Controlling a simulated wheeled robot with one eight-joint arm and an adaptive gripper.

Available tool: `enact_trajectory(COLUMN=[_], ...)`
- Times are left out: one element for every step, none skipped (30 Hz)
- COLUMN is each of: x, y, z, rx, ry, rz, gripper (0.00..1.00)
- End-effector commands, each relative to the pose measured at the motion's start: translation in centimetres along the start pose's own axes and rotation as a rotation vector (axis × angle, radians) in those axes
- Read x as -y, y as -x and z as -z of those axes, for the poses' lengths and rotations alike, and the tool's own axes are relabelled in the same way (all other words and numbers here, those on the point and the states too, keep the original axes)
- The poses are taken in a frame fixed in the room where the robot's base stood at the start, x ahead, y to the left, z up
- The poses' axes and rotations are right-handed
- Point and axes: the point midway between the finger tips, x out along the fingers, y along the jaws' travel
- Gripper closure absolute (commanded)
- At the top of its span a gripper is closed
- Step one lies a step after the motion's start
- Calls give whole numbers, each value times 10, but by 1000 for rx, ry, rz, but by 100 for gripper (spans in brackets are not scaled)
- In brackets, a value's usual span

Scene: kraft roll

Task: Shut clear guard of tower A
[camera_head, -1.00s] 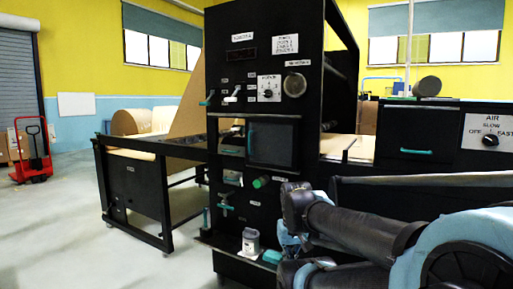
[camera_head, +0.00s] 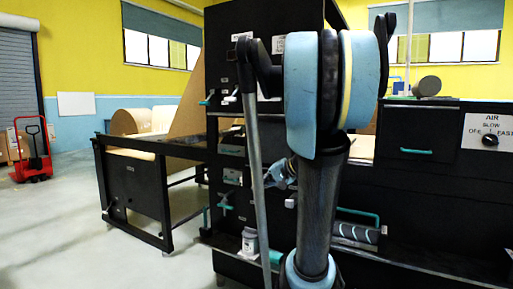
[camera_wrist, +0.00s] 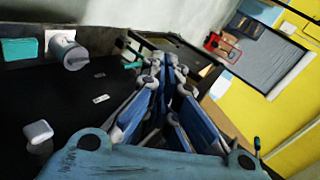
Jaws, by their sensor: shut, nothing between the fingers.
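The black control tower (camera_head: 218,72) stands in the middle of the head view, largely covered by my raised arm. The clear guard's place on the tower's front is behind my arm, so I cannot tell whether it stands open or shut. My gripper (camera_head: 274,174) is partly visible in front of the tower's lower front, behind my arm. In the wrist view my gripper (camera_wrist: 168,72) has its blue fingers closed together with nothing held. That view shows the tower's dark face (camera_wrist: 85,100), but I cannot make out the guard there.
A grey-white bottle (camera_head: 250,240) and a teal block (camera_head: 273,257) sit on the tower's low ledge. A teal lever (camera_head: 224,207) juts out above. A black cabinet (camera_head: 430,170) stands right, a black bench (camera_head: 133,190) left. Open floor lies left, near a red pallet jack (camera_head: 36,168).

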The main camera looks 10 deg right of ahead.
Motion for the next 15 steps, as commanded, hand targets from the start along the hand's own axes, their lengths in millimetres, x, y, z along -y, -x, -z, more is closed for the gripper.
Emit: enact_trajectory(x=[9, 15, 23, 28, 33, 38, 42, 45, 48, 50, 52, 54, 55, 56, 57], y=[3, 5, 9, 12, 15, 21, 25, 29, 35, 39, 44, 49, 53, 56, 60], z=[23, 36, 53, 66, 79, 96, 107, 119, 134, 143, 152, 163, 170, 176, 184], rx=[-26, -41, -60, -76, -91, -110, -125, -138, -155, -167, -178, -192, -200, -208, -217], ry=[-30, -47, -70, -87, -103, -123, -138, -151, -167, -178, -189, -201, -208, -215, -223], rz=[54, 91, 139, 175, 211, 258, 291, 323, 364, 392, 418, 450, 470, 490, 511], gripper=[100, 100, 100, 100, 100, 100, 100, 100, 100, 100, 100, 100, 100, 100, 100])
